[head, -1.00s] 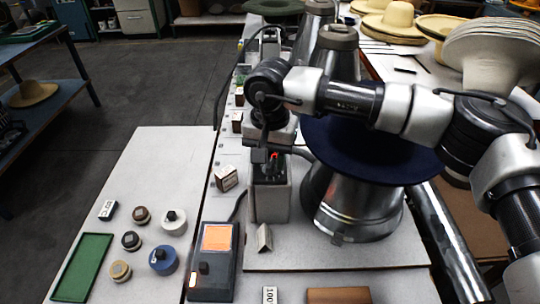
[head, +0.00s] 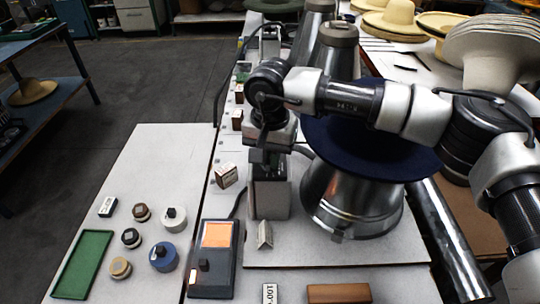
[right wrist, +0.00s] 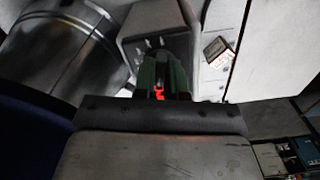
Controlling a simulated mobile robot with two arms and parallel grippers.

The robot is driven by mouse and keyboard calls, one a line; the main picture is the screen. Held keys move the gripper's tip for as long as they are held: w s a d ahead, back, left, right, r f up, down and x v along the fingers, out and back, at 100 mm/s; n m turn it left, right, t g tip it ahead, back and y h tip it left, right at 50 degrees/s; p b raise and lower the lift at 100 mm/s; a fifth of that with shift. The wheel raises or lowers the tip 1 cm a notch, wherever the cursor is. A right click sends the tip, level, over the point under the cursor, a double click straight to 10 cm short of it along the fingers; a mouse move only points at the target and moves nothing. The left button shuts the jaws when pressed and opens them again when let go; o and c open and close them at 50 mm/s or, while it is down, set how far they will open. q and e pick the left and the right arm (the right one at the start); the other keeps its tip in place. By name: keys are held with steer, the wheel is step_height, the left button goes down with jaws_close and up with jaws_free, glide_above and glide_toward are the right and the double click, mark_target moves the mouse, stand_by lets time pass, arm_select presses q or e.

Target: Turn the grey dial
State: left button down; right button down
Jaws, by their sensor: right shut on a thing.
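My right gripper (head: 266,162) points down onto the top of a grey box (head: 270,200) beside the silver hat press (head: 350,205). In the right wrist view, its dark green fingers (right wrist: 165,72) are close together over the top face of the same box (right wrist: 138,22), which has short tick marks. The gripper is shut on the grey dial, which is mostly hidden by the fingers. A small red part (right wrist: 159,92) shows between the fingers. My left gripper is not in view.
A dark blue hat (head: 375,150) lies on the press, close to my right arm. A control box with an orange screen (head: 217,235) stands left of the dial box. A small labelled box (head: 226,176) is nearby. Several small knobs and a green tray (head: 83,265) are on the left.

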steer(key=shift+f+m+b, duration=0.15)
steer(key=shift+m+b, duration=1.05)
steer(key=m+b, duration=0.2)
steer(key=shift+m, duration=0.4)
steer(key=m+b, duration=0.1)
steer(key=m, duration=0.2)
steer(key=shift+b, duration=0.35)
steer(key=shift+r+m+b, duration=0.25)
steer(key=shift+m+b, duration=0.3)
steer(key=shift+m, duration=1.05)
steer(key=c, duration=1.2)
jaws_free()
